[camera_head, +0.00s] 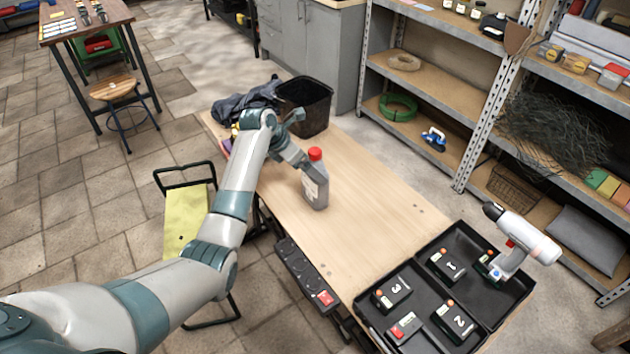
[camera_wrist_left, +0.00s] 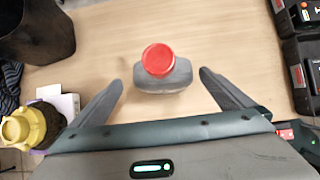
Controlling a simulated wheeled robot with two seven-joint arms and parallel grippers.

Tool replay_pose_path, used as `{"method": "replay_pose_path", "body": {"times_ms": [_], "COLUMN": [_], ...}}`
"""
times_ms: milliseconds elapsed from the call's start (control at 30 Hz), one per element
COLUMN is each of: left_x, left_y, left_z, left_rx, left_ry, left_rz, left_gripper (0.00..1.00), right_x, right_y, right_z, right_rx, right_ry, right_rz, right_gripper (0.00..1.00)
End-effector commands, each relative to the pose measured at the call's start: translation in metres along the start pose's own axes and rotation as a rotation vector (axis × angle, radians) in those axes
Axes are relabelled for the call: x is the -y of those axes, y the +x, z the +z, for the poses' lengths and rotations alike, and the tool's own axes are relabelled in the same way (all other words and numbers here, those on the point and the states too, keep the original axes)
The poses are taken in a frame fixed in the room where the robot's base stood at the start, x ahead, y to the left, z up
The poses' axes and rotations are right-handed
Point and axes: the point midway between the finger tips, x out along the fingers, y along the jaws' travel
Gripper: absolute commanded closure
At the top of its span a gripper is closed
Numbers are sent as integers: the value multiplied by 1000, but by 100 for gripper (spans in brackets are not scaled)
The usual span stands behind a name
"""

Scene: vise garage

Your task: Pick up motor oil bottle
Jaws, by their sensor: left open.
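The motor oil bottle (camera_head: 316,184) is grey with a red cap and a pale label, and stands upright on the wooden workbench (camera_head: 372,205). In the left wrist view the bottle (camera_wrist_left: 163,74) is seen from above, with its red cap towards the camera. My left gripper (camera_head: 300,163) is beside the bottle at about cap height in the head view. In the wrist view its two fingers (camera_wrist_left: 161,88) are spread apart, one on each side of the bottle, with gaps on both sides. It is open and empty. My right gripper is not in view.
A black bin (camera_head: 304,104) and dark cloth (camera_head: 246,102) are at the bench's far end. A yellow-capped item (camera_wrist_left: 33,127) lies left of the gripper. A black tray (camera_head: 469,238) with numbered batteries and a drill (camera_head: 522,240) is at the near end. The middle bench is clear.

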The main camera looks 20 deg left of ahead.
Motion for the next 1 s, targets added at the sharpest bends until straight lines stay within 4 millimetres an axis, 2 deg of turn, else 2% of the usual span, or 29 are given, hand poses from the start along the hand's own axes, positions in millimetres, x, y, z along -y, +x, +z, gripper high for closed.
{"method": "replay_pose_path", "body": {"times_ms": [267,467,1000], "left_x": [5,5,5], "left_y": [27,46,49], "left_z": [1,0,0], "left_rx": [-3,-2,-1], "left_ry": [0,0,0], "left_rz": [-3,-2,0], "left_gripper": [0,0,0], "right_x": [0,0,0], "right_y": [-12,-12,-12], "right_z": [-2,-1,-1], "right_rx": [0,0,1], "right_ry": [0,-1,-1], "right_rz": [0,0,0], "right_gripper": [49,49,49]}}
